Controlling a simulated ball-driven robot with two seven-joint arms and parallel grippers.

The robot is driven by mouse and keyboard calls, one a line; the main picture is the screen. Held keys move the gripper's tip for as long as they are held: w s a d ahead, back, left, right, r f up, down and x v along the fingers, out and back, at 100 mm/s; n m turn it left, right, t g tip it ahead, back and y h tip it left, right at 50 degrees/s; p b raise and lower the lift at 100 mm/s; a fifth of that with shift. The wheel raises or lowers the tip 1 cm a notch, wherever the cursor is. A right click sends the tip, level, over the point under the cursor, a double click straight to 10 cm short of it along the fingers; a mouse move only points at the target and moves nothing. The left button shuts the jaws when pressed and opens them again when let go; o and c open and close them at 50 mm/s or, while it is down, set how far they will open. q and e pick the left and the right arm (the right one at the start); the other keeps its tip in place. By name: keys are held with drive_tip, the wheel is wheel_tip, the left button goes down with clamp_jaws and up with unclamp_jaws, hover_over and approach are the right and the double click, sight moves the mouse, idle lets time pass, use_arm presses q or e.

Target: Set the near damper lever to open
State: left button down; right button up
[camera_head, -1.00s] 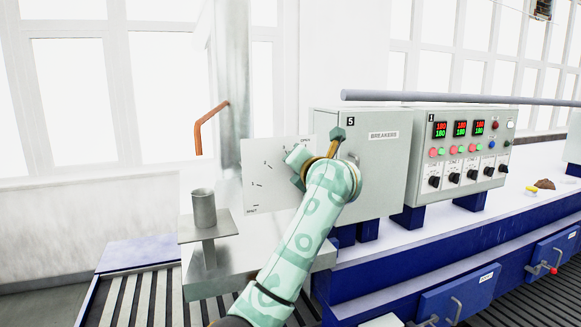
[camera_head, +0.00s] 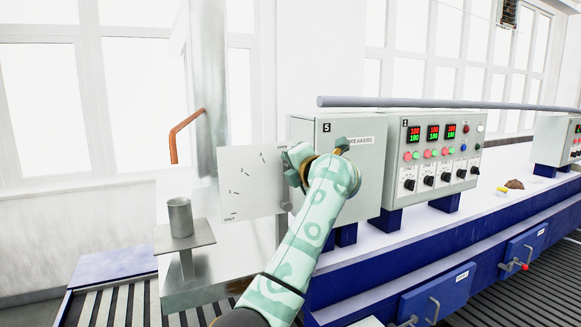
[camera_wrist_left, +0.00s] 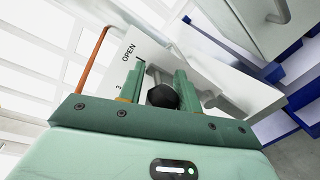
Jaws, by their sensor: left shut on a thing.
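The near damper's pale scale plate (camera_head: 250,185) stands left of the breaker box, with marks running from SHUT at lower left up to OPEN at upper right. My left gripper (camera_head: 294,157) is at the plate's upper right edge, beside the OPEN end. In the left wrist view its two green fingers (camera_wrist_left: 160,88) are closed on the damper lever's dark knob (camera_wrist_left: 163,97). The OPEN label is just beyond the fingers there. The gripper hides most of the lever in the head view. My right gripper is not in view.
The breaker box (camera_head: 345,190) stands directly right of my left gripper, and the control box (camera_head: 435,155) is farther right. A grey cup (camera_head: 180,217) stands on a small stand at left. An orange bent bar (camera_head: 180,135) is by the duct.

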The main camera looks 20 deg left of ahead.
use_arm(q)
drive_tip(key=shift+d+f, duration=0.15)
drive_tip(key=shift+f, duration=0.35)
drive_tip(key=c, duration=1.1)
unclamp_jaws()
drive_tip(key=shift+w+d+r, duration=0.1)
drive_tip(key=shift+w+r, duration=0.05)
drive_tip(key=shift+r, duration=0.1)
drive_tip(key=shift+s+d+b, duration=0.3)
drive_tip(key=b+v, duration=0.5)
drive_tip(key=v, duration=1)
drive_tip(key=shift+r, duration=0.25)
drive_tip(key=shift+d, duration=0.15)
